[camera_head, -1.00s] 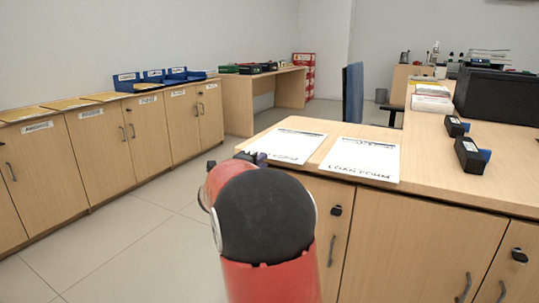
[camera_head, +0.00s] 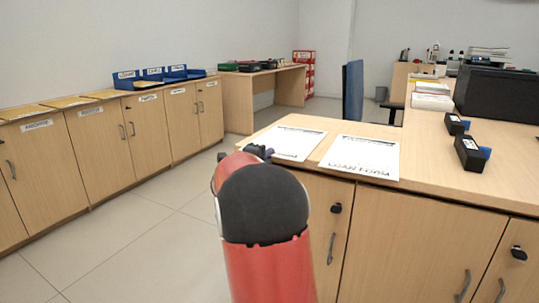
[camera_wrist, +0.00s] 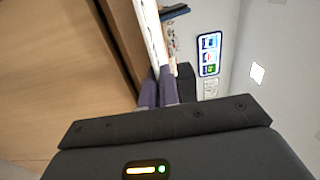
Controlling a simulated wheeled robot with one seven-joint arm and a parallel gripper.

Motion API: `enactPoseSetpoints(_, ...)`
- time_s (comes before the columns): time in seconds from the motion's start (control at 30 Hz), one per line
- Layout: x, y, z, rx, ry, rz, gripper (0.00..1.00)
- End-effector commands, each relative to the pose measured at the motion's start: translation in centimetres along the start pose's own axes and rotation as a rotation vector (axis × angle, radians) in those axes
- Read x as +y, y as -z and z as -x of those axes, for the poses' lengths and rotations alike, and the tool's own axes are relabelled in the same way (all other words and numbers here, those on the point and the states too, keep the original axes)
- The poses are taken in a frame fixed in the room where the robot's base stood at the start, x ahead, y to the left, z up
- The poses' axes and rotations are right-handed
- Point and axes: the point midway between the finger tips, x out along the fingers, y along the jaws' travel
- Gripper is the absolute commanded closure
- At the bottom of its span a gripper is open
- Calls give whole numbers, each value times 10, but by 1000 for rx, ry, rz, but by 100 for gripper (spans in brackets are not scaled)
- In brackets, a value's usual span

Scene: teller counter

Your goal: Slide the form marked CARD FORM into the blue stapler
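Two white forms lie side by side on the near counter. The right one (camera_head: 360,157) reads LOAN FORM. The left form (camera_head: 298,143) has print too small to read. My gripper (camera_head: 258,151) is at the left form's left edge, partly hidden by my red and black arm. In the wrist view my gripper (camera_wrist: 158,88) has its fingers nearly together, with a white sheet (camera_wrist: 151,35) seen edge-on running in between them. Two black devices with blue parts stand on the counter's right, a nearer one (camera_head: 468,154) and a farther one (camera_head: 453,124); I cannot tell which is the blue stapler.
A dark monitor (camera_head: 498,97) and paper stacks (camera_head: 432,102) stand at the counter's back right. Blue trays (camera_head: 126,80) sit on the left cabinets. A desk (camera_head: 258,74) with small items and a blue chair (camera_head: 353,90) stand behind. The floor at left is clear.

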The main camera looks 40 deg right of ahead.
Motion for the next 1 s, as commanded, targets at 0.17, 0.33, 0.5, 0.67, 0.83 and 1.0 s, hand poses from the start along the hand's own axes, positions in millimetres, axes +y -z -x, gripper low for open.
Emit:
enactPoseSetpoints(0.17, 0, 0, 0, 0, 0, 0, 100)
enactPoseSetpoints(0.33, 0, 0, 0, 0, 0, 0, 100)
enactPoseSetpoints(0.5, -13, 0, 0, 0, 1, -2, 100)
enactPoseSetpoints(0.67, -28, 0, 0, 1, 1, -1, 100)
enactPoseSetpoints(0.83, -25, 0, 0, 1, 0, 0, 100)
enactPoseSetpoints(1.0, -29, -1, 9, -2, 1, -2, 100)
